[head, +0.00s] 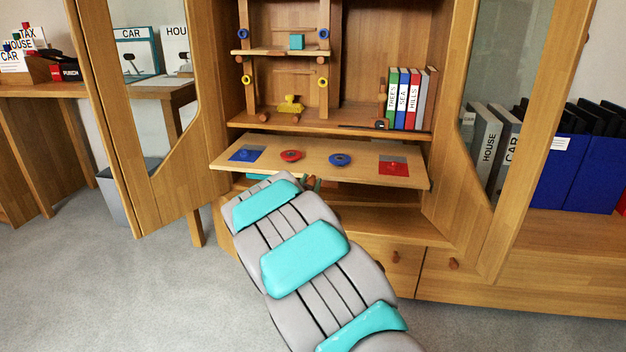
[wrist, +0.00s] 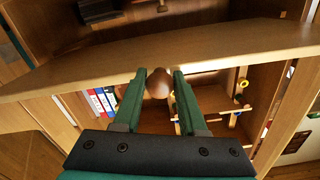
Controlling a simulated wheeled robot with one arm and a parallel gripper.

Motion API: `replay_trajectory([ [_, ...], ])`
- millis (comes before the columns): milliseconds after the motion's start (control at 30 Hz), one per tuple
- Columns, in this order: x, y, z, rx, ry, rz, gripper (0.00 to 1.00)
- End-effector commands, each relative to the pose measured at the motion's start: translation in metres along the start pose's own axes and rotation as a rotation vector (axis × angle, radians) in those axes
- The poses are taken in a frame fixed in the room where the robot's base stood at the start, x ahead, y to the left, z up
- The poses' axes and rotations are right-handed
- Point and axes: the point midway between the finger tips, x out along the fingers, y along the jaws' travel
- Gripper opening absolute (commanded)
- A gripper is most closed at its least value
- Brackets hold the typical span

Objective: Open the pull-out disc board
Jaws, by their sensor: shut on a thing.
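The disc board (head: 320,169) is a flat wooden board that sticks out from the cabinet at mid height in the head view. In the head view my arm hides the knob and most of the gripper.
The cabinet doors stand open at left (head: 150,207) and right (head: 505,190). Books (head: 403,100) and a yellow object (head: 290,105) stand on the shelf above the board. Drawers with wooden knobs (head: 453,264) are below. The grey floor (head: 130,290) at front left is clear.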

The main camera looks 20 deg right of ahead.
Motion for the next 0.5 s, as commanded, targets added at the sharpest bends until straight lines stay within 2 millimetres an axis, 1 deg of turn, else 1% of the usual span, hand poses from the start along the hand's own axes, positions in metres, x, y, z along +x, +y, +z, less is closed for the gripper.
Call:
replay_trajectory([
  [33, -0.008, -0.001, 0.002, 0.0, -0.002, -0.002, 0.0],
  [100, -0.017, 0.0, 0.002, 0.0, -0.004, -0.001, 0.0],
  [200, -0.026, 0.001, 0.002, -0.001, -0.003, 0.001, 0.0],
  [300, -0.032, 0.0, 0.001, -0.001, 0.0, 0.0, 0.0],
  [500, -0.036, 0.0, -0.001, 0.0, 0.002, 0.0, 0.0],
])
